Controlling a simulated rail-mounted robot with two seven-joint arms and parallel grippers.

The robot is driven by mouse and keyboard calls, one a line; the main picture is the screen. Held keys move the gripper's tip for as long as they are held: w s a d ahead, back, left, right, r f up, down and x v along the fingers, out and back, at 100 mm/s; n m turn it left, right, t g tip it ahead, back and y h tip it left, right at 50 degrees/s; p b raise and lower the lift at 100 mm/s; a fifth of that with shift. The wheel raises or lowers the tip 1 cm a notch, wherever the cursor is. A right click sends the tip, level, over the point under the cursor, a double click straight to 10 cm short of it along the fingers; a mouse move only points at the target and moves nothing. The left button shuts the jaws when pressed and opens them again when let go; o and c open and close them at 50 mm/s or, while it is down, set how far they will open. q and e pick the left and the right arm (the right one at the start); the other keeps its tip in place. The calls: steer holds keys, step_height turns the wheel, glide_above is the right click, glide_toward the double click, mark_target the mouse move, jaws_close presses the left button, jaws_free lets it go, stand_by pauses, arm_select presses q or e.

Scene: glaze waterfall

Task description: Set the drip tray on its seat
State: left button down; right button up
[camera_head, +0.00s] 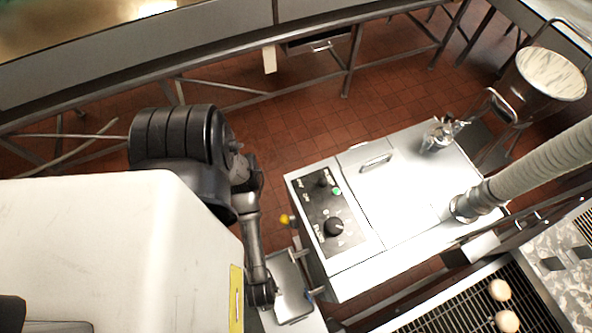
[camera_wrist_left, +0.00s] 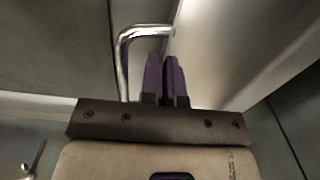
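A shallow grey metal tray (camera_head: 290,285), which looks like the drip tray, lies at the lower middle of the head view, left of the white machine's near corner. My left gripper (camera_head: 262,300) hangs down at its left side; its fingers are too small to read there. In the left wrist view, its two purple fingers (camera_wrist_left: 165,75) are close together, with nothing visible between them. A bent shiny metal bar (camera_wrist_left: 124,50) passes to their left and just past their tips; I cannot tell whether they touch it. My right gripper is not in view. I cannot make out the seat.
The white machine (camera_head: 395,195) has a black control panel (camera_head: 330,215), a lid handle and a grey hose (camera_head: 540,165). A metal pot (camera_head: 438,135) stands on its far edge. A bucket (camera_head: 545,80) stands far right. A slatted rack (camera_head: 450,310) is lower right. Red-tiled floor lies beyond.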

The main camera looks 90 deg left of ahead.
arm_select(q)
steer(key=shift+f, duration=0.15)
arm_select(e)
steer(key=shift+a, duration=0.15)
arm_select(q)
steer(key=shift+p, duration=0.35)
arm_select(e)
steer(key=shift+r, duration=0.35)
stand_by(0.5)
arm_select(q)
steer(key=shift+f, duration=0.35)
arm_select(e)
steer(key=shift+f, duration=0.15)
arm_select(q)
steer(key=c, duration=1.3)
jaws_free()
steer(key=shift+a, duration=0.1)
steer(key=shift+o, duration=0.2)
